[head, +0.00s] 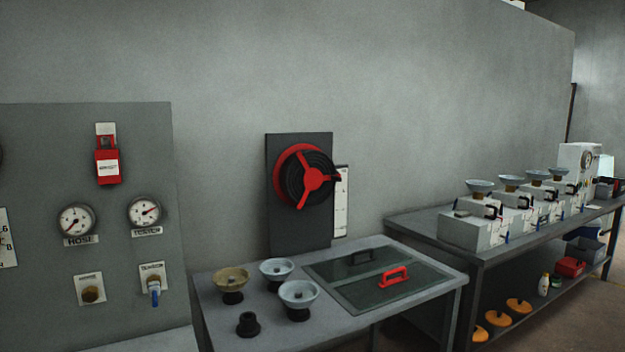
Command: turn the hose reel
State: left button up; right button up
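The hose reel (309,178) is mounted on a dark upright panel (300,236) against the grey wall, near the middle of the head view. It has a red rim, a black coiled hose and a red three-armed hub; one arm points right, one up to the left and one down to the left. A white label strip shows partly behind the panel on its right side. Neither of my grippers is in view, and nothing touches the reel.
A grey table (260,330) below the reel bears several bowls on stands and a glass plate with a red handle (396,277). A gauge panel (120,245) stands at left. A workbench (430,222) with several white boxes stands at right.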

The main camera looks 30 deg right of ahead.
aim_at(303, 174)
jog(key=i+l, duration=0.15)
jog(key=l, duration=0.25)
jog(key=i+l+u, duration=0.15)
jog(key=l, duration=0.25)
jog(key=i+l, duration=0.15)
jog(key=l, duration=0.25)
jog(key=u, duration=0.05)
